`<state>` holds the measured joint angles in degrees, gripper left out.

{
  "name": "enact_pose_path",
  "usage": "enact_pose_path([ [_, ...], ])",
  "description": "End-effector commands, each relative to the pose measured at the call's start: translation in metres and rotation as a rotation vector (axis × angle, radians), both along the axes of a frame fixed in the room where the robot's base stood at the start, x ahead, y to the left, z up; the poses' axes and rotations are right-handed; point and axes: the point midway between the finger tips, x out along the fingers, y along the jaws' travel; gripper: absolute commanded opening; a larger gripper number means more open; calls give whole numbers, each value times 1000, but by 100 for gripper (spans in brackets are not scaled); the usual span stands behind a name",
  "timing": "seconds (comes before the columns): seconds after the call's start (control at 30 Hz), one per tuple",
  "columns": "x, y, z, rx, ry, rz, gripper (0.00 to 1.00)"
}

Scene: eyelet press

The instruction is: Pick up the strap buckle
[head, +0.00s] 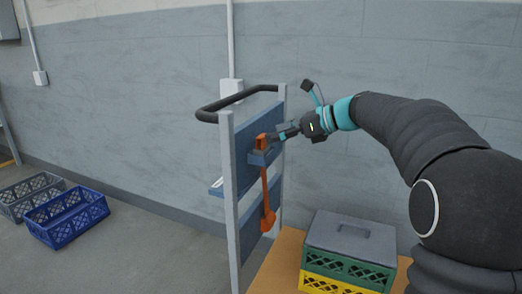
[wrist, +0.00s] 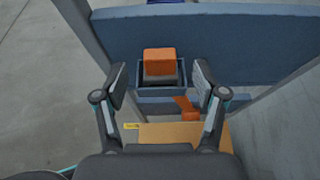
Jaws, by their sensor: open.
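The strap buckle appears to be the orange block (head: 261,142) seated in a small blue-grey holder (head: 262,157) on the blue panel of an upright frame. An orange strap (head: 265,188) hangs below it to a wider orange end piece (head: 268,221). In the wrist view the block (wrist: 159,61) stands up out of the holder (wrist: 147,91), centred between the fingers and slightly beyond them. My gripper (wrist: 159,80) is open and empty, one finger either side, with no contact visible. In the head view my gripper (head: 281,135) comes in from the right, close to the block.
The frame has grey posts (head: 229,200) and a black bar handle (head: 240,103) above the panel. A grey-lidded stack of green and yellow crates (head: 346,268) stands lower right on a wooden surface. A blue crate (head: 66,216) and a grey crate (head: 28,194) lie on the floor at left.

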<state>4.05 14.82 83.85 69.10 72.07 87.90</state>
Motion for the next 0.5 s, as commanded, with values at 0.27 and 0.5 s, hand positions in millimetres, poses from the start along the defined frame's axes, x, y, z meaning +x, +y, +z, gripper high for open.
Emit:
enact_pose_path([
  [0.27,5,15,-9,-1,1,3,71],
  [0.5,15,42,-23,-1,0,2,71],
])
